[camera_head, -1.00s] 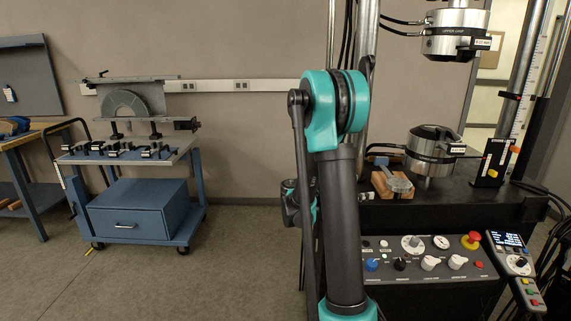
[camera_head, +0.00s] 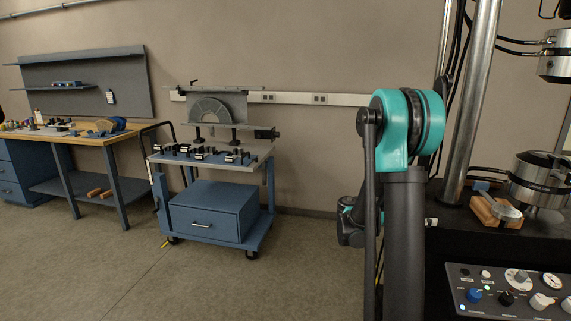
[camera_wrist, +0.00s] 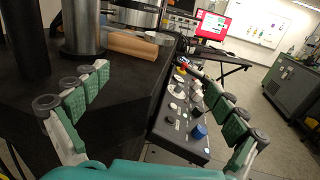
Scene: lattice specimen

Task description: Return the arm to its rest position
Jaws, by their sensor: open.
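My gripper (camera_wrist: 155,128) shows in the wrist view with its two green-padded fingers spread wide apart. Nothing is between the fingers. It hangs near the front edge of the black machine table (camera_wrist: 120,85), with the control panel (camera_wrist: 185,115) seen beyond and between the fingers. In the head view my teal and dark grey arm stands upright right of centre, folded at its elbow. The gripper itself is mostly hidden behind the arm there.
The testing machine's lower grip (camera_head: 540,180) and a wooden block with a metal piece (camera_head: 495,211) stand on the machine table at right. A blue cart (camera_head: 212,205) and a workbench (camera_head: 85,139) stand at left. Open floor (camera_head: 290,270) lies between cart and arm.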

